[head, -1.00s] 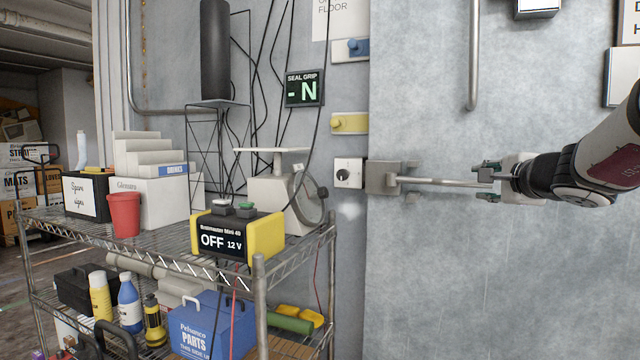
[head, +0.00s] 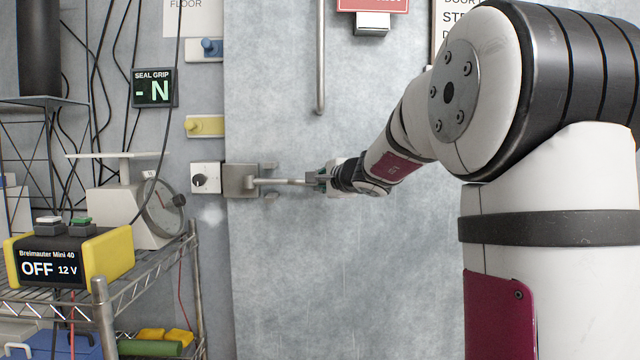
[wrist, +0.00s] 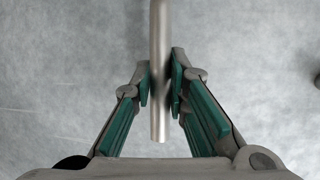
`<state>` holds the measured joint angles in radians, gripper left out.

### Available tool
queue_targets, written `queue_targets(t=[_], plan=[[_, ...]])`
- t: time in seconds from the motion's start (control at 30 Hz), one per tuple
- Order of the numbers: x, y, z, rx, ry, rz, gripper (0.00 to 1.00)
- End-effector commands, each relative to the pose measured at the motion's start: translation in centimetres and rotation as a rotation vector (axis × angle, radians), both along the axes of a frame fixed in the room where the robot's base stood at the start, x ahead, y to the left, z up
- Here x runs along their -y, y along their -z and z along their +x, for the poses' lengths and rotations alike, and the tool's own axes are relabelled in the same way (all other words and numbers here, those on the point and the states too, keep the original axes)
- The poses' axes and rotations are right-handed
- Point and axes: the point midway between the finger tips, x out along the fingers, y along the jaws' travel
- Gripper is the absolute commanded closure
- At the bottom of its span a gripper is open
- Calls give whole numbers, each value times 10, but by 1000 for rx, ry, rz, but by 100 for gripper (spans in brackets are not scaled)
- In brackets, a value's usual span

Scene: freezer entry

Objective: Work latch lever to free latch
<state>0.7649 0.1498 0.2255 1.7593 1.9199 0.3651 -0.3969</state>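The latch (head: 240,181) is a grey metal block at the left edge of the large grey panel. Its lever (head: 283,181) is a straight metal rod that points right, roughly level. My gripper (head: 321,180) is at the rod's free end. In the wrist view the lever (wrist: 160,50) runs down between the green pads of my gripper (wrist: 160,80), its end showing inside the fingers. The pads lie close against both sides of the rod, and my gripper looks shut on it. Any thin gap at the left pad is too small to tell.
A wire shelf (head: 105,310) with a yellow-and-black power unit (head: 70,255) and a scale (head: 135,205) stands left. A vertical bar handle (head: 320,60) is above the lever. A small knob box (head: 206,178) sits beside the latch. The panel below the lever is bare.

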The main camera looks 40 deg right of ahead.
Motion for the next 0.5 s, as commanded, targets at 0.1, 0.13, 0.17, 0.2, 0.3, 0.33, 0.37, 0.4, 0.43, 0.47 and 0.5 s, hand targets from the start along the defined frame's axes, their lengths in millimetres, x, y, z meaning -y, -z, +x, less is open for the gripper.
queue_targets(t=[0.1,0.13,0.17,0.2,0.3,0.33,0.37,0.4,0.43,0.47,0.5], plan=[[0,0,0,0,0,0,100],[0,0,0,0,0,0,100],[0,0,0,0,0,0,100],[0,0,0,0,0,-1,100],[-1,1,-1,-1,4,-2,100],[-2,1,-1,-1,7,-3,100],[-3,1,-1,-2,12,-4,100],[-5,2,-2,-3,21,-5,100],[-6,3,-3,-2,29,-4,100],[-8,3,-4,-3,39,-5,100],[-10,3,-6,-2,53,-6,100]])
